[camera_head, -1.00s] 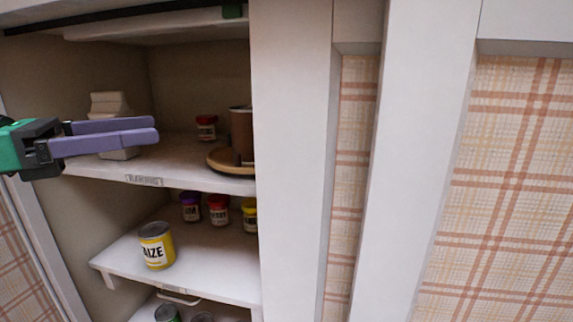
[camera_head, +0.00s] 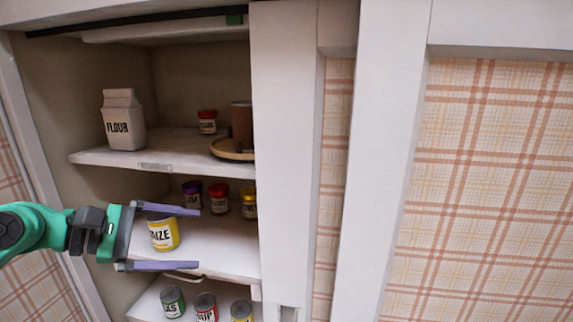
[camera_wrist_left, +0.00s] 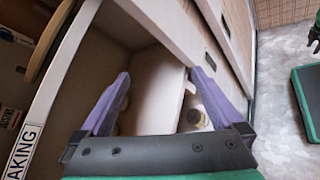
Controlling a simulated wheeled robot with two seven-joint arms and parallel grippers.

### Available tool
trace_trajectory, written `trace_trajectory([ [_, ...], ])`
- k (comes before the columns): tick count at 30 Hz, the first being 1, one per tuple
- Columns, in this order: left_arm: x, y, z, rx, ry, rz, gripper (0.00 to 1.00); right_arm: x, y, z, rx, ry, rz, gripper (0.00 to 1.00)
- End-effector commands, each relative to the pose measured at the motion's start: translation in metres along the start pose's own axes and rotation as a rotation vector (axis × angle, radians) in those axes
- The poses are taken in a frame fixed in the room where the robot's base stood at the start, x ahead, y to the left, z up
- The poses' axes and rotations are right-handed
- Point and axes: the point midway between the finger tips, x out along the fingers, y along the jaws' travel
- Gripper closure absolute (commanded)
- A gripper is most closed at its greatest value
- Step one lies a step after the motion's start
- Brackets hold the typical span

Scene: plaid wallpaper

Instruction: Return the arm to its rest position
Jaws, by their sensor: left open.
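My left gripper (camera_head: 180,238) is open and empty in the head view, in front of the cupboard's middle shelf. Its two purple fingers are spread one above the other. The yellow maize can (camera_head: 164,235) stands upright on that shelf behind the fingers, and the upper finger covers part of it. In the left wrist view the open fingers (camera_wrist_left: 160,98) point toward a pale shelf, with a can (camera_wrist_left: 194,117) partly hidden by the right finger. My right gripper does not show clearly in these views.
A flour carton (camera_head: 123,122), a red-lidded jar (camera_head: 207,122) and a brown cup on a wooden plate (camera_head: 228,151) stand on the upper shelf. Several small jars (camera_head: 219,198) are behind on the middle shelf. Cans (camera_head: 206,307) stand below. A white door panel (camera_head: 287,130) borders the right.

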Motion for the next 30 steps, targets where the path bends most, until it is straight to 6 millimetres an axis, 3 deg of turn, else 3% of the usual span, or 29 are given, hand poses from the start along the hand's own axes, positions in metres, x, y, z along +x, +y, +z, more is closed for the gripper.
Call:
trace_trajectory([
  [4,0.055,-0.068,-0.069,0.379,0.086,-0.144,0.00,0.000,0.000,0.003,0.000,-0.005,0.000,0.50],
  [6,0.081,-0.113,-0.106,0.642,0.138,-0.233,0.00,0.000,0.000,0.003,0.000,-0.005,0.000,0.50],
  [9,0.099,-0.169,-0.145,0.976,0.215,-0.357,0.00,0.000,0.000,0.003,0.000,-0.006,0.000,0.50],
  [13,0.096,-0.222,-0.175,1.257,0.301,-0.525,0.00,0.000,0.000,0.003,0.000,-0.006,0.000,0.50],
  [17,0.079,-0.263,-0.192,1.414,0.359,-0.702,0.00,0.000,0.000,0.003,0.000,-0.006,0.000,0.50],
  [25,0.018,-0.336,-0.204,1.535,0.371,-1.109,0.00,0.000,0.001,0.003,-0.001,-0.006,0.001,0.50],
  [30,0.045,-0.354,-0.245,1.530,0.347,-1.124,0.00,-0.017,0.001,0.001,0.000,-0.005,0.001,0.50],
])
